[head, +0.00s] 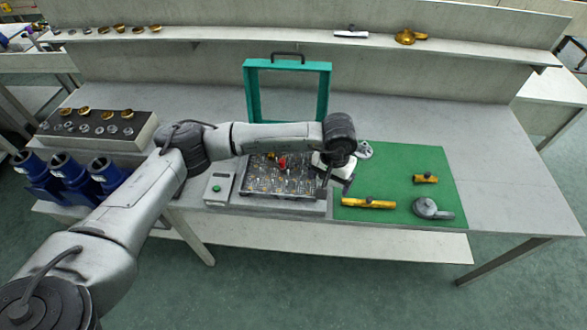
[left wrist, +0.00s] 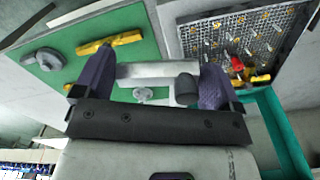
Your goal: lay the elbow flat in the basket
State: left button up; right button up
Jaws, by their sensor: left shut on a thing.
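My left gripper (head: 334,182) is over the strip between the basket and the green mat. In the left wrist view, my left gripper (left wrist: 156,78) is shut on a light grey piece with a short darker stub at one end, which looks like the elbow (left wrist: 158,70). The piece lies across between the two purple fingers. It is mostly hidden by the gripper in the head view. The basket (head: 272,193) is a shallow, pegged tray left of the gripper, with a red part and small yellowish parts in it. It also shows in the left wrist view (left wrist: 205,22). My right gripper is not in view.
A teal frame (head: 324,98) stands upright behind the basket. The green mat (head: 390,180) holds brass pieces (head: 368,203) and a round grey part (head: 432,208). A small grey box (head: 218,189) stands left of the basket. Blue cups (head: 70,166) and a parts rack (head: 140,130) are farther left.

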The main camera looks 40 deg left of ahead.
pick_arm(q)
jog(key=shift+s+a+f+n+p, duration=0.1)
jog(key=shift+a+f+n+p, duration=0.4)
jog(key=shift+a+f, duration=1.25)
jog(key=shift+w+a+f+n+p, duration=0.1)
jog(key=shift+a+f+n+p, duration=0.15)
jog(key=shift+a+f+p, duration=1)
jog(key=shift+s+a+f+n+p, duration=0.1)
jog(key=shift+a+f+n, duration=0.25)
jog(key=shift+a+f, duration=1.85)
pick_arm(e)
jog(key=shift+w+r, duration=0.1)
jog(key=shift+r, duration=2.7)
pick_arm(q)
jog(key=shift+d+f, duration=0.2)
jog(key=shift+d, duration=0.05)
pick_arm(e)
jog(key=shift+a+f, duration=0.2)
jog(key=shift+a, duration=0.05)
pick_arm(q)
jog(key=shift+f+b, duration=0.25)
jog(key=shift+b, duration=0.2)
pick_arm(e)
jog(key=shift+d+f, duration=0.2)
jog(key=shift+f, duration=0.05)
